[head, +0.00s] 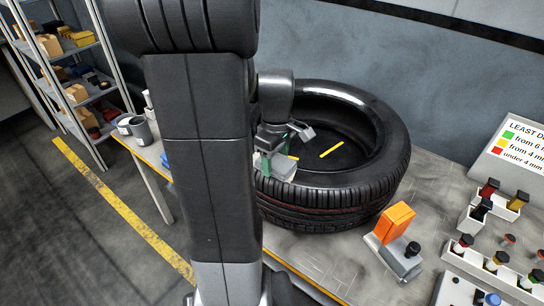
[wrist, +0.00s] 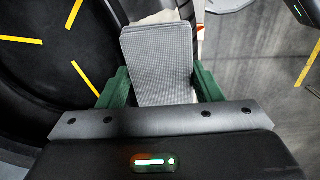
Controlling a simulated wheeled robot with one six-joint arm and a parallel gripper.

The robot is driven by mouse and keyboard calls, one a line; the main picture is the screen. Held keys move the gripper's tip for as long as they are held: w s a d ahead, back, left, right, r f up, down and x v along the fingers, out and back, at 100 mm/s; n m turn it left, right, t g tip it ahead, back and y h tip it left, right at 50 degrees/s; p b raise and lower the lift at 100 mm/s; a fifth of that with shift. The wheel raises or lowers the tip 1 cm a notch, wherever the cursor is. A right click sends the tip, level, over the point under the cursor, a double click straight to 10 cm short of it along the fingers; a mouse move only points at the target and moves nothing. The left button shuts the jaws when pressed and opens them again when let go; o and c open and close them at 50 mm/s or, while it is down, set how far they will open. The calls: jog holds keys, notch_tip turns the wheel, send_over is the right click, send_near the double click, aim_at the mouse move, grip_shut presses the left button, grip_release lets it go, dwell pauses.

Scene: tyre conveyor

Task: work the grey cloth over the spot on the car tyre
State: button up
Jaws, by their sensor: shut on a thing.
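The black car tyre (head: 335,205) lies flat on the grey table, and its dark side fills the left of the wrist view. My gripper (head: 274,150) is at the tyre's near left sidewall. Its green fingers are shut on the sides of the grey cloth (wrist: 160,62), a ribbed block-like pad. In the head view the cloth (head: 283,171) is on or just above the sidewall; contact is not clear. A pale patch (wrist: 163,16), perhaps the spot, shows past the cloth's far edge; the cloth hides the rest.
An orange block on a grey holder (head: 396,225) stands right of the tyre. Bins of coloured caps (head: 492,262) and a tread-depth sign (head: 518,145) are at the far right. Grey cups (head: 139,129) stand at the table's left end. A wall is behind.

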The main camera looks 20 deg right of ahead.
aim_at(287, 164)
jog(key=shift+s+d, duration=0.35)
jog(key=shift+s, duration=0.05)
jog(key=shift+d, duration=0.1)
jog(key=shift+s+d, duration=0.65)
jog(key=shift+s, duration=0.1)
jog(key=shift+w+a, duration=0.15)
jog(key=shift+w+a, duration=0.7)
jog(key=shift+w, duration=0.1)
jog(key=shift+w+a, duration=0.7)
